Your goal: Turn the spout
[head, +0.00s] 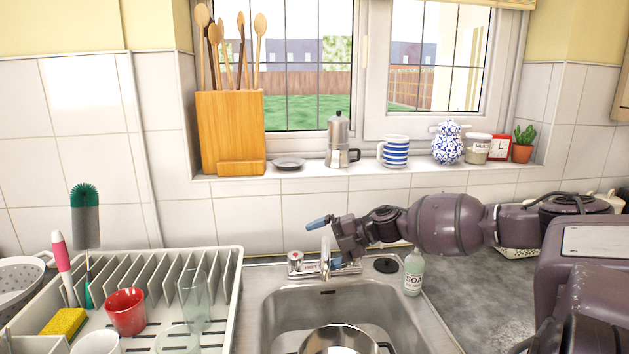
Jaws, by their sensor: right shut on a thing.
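The chrome tap stands behind the sink, and its spout (325,262) rises from the tap base and points toward the basin. My right gripper (330,238) reaches in from the right to the top of the spout and is shut on it. One blue fingertip shows to the upper left; the other finger and the exact contact are partly hidden by the gripper. The tap's round hot knob (295,258) is left of the spout. My left gripper is not in view.
The steel sink (265,318) holds a pot (340,340). A soap bottle (413,273) stands close under my right arm. A dish rack (232,290) with a red cup (126,311) and glasses is on the left. The windowsill above holds a striped mug (394,152) and a moka pot (338,142).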

